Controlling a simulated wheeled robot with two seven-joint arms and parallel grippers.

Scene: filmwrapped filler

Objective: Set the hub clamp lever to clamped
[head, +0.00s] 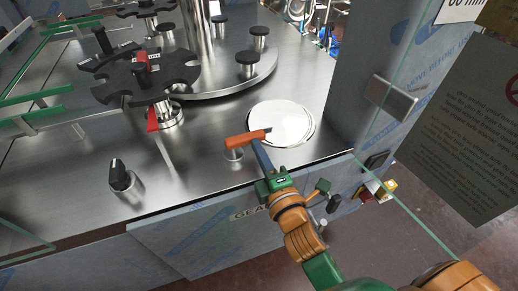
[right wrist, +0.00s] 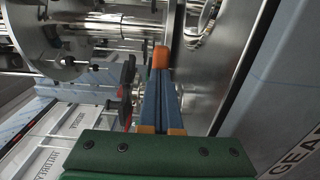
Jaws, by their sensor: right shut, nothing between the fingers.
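The clamp lever, an orange bar (head: 243,140) with a dark end, lies over a short silver post (head: 233,154) near the front edge of the steel machine top. My right gripper (head: 257,146) is shut and empty, its blue fingers reaching up from the front to the lever's right part. In the right wrist view the shut fingers (right wrist: 160,75) point at an orange piece (right wrist: 160,57), apparently the lever, which they partly cover. The tips look against the lever or very close; exact contact is unclear. My left gripper is out of view.
A white round plate (head: 280,124) lies just behind the lever. A black knob (head: 121,176) stands to the left. Black star wheels (head: 123,82) with red parts stand farther back left. A blue-filmed upright panel (head: 372,75) rises at the right. Bare steel lies between knob and lever.

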